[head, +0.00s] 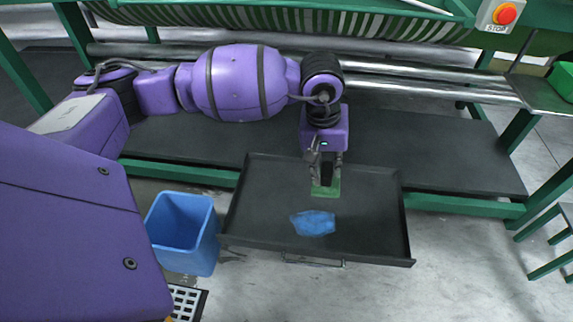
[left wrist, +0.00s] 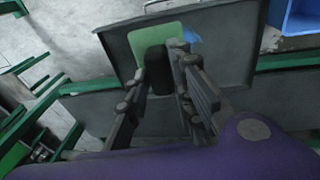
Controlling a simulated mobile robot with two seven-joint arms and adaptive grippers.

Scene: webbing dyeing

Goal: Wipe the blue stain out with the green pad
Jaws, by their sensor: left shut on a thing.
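A blue stain (head: 313,223) lies on the floor of a dark tray (head: 260,185). In the left wrist view a part of the stain (left wrist: 190,36) shows beside my gripper. The green pad (head: 326,191) is at the tray floor, just behind the stain in the head view. In the left wrist view the pad (left wrist: 150,37) shows beyond the fingertips. My left gripper (head: 326,176) points down and is shut on a dark grip on top of the pad. The fingers (left wrist: 161,62) hide part of the pad. My right gripper is not in view.
A blue bin (head: 182,230) stands on the floor left of the tray. The tray has raised walls and a front handle (head: 313,262). Green frame bars and metal rollers (head: 400,75) lie behind. A red stop button (head: 504,14) is at the top right.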

